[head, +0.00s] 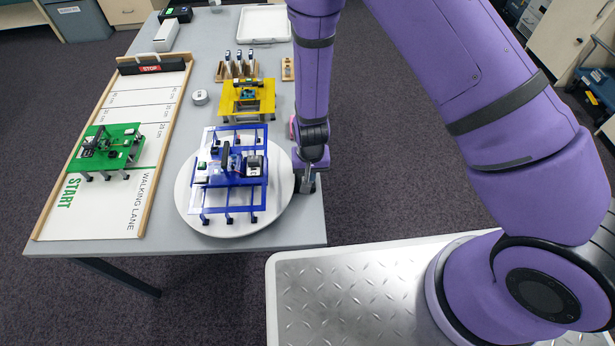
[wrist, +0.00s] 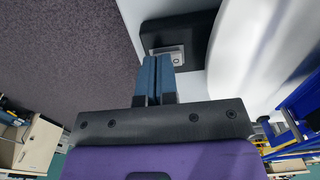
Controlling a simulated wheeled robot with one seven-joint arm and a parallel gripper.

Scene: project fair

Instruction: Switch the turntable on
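The turntable is a round white disc (head: 240,226) near the front right corner of the grey table, with a blue legged model (head: 233,172) standing on it. Its edge shows at the right in the wrist view (wrist: 255,50). Beside the disc is a black box (wrist: 190,25) with a silver switch plate (wrist: 168,55) carrying a small round mark; the switch's state cannot be told. My gripper (wrist: 158,60) has its two blue fingers together, empty, with the tips at the plate's near edge. Contact cannot be told. In the head view my gripper (head: 308,176) is at the disc's right side and hides most of the box.
A walking lane board (head: 120,200) with a green model (head: 105,147) lies at the left. A white tray (head: 265,12) is at the back.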

